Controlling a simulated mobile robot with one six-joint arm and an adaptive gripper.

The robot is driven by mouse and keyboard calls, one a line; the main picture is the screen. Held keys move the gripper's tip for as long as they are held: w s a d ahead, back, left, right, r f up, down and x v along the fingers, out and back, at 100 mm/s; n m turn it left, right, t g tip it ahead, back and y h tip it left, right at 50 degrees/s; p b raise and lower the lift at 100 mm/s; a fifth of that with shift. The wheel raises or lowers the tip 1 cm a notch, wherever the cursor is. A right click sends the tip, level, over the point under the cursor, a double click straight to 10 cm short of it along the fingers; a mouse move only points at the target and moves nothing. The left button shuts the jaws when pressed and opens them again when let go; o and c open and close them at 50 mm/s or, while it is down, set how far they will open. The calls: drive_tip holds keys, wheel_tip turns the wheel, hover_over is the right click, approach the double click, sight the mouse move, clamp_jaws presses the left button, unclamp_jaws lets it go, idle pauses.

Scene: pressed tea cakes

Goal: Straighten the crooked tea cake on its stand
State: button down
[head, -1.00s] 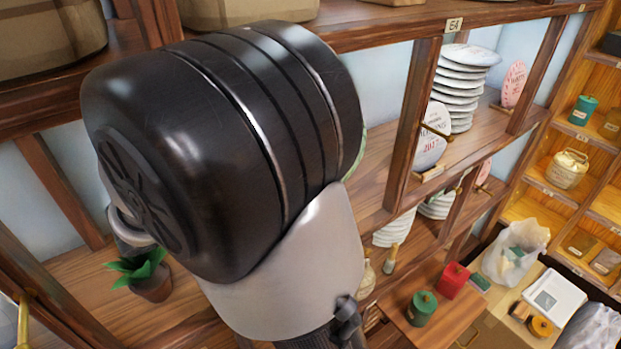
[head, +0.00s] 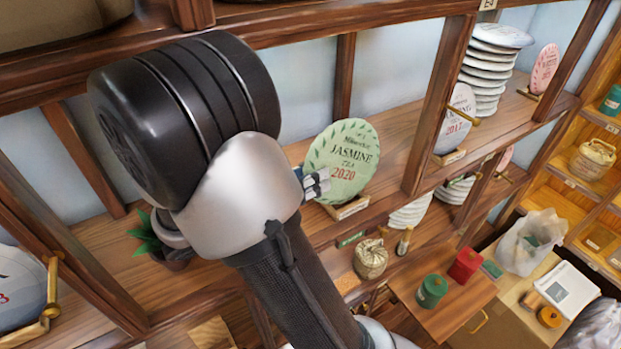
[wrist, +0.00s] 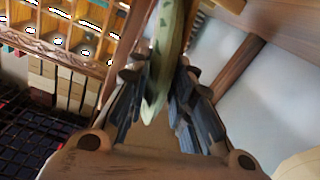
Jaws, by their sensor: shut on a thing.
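The pale green jasmine tea cake (head: 347,158), lettered with 2020, stands on a small wooden stand (head: 349,209) on the middle shelf. Its lettering runs nearly level in the head view, while the stand slopes up to the right. My gripper (head: 318,184) is at the cake's lower left edge. In the wrist view my gripper (wrist: 160,78) is closed with a finger on each side of the cake (wrist: 166,45), which shows edge-on. The fingers hide part of the cake's rim.
A shelf upright (head: 440,105) stands to the right, with another cake (head: 457,120) marked 2017 beyond it. A stack of white cakes (head: 490,65) is farther right. A potted plant (head: 165,245) sits left, below my wrist. Bare shelf (head: 395,150) lies right of the jasmine cake.

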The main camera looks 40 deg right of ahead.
drive_tip(key=shift+s, duration=0.15)
drive_tip(key=shift+f+b, duration=0.15)
drive_tip(key=shift+b, duration=0.25)
drive_tip(key=c, duration=1.4)
unclamp_jaws()
drive_tip(key=shift+r+p, duration=0.2)
drive_tip(key=shift+p, duration=0.6)
